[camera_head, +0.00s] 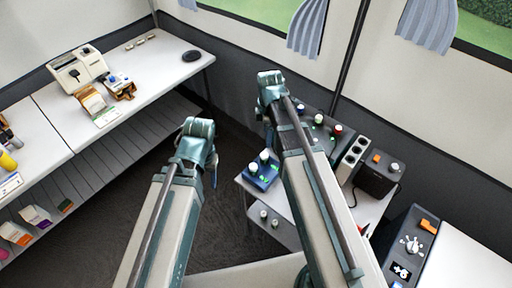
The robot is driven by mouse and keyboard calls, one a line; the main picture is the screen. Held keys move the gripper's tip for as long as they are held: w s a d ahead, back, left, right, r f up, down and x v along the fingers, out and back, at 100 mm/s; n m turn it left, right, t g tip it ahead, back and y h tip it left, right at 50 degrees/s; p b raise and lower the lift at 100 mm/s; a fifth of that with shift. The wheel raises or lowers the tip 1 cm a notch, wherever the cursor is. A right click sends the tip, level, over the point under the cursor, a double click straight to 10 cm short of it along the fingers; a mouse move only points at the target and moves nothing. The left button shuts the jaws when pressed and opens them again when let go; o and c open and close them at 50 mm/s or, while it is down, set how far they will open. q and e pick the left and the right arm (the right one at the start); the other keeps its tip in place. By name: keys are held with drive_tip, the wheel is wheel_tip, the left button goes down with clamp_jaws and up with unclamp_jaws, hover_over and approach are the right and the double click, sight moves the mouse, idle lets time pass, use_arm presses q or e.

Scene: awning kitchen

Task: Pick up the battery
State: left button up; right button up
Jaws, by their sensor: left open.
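I cannot make out a battery for certain. Several small objects (141,41) lie at the back of the white counter (150,68), too small to identify. My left gripper (213,172) is at the end of the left arm, over the dark floor between the counter and the small table. It is open; its fingers are mostly hidden by the wrist and touch nothing that I can see. My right gripper (262,115) is at the far end of the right arm, left of the devices on the small table. Its fingers are hidden by the wrist.
A blue device with knobs (262,171), a black box (377,176) and a socket strip (351,159) stand on the small table. Dark floor (110,225) is clear.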

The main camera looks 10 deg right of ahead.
sight(265, 155)
wheel_tip(265, 155, down, 9)
drive_tip(key=b, duration=0.8)
drive_tip(key=shift+w+r+b, duration=0.15)
drive_tip(key=shift+b, duration=0.25)
drive_tip(key=f+b, duration=0.5)
drive_tip(key=shift+a+f, duration=0.1)
drive_tip(key=shift+a, duration=0.15)
clamp_jaws()
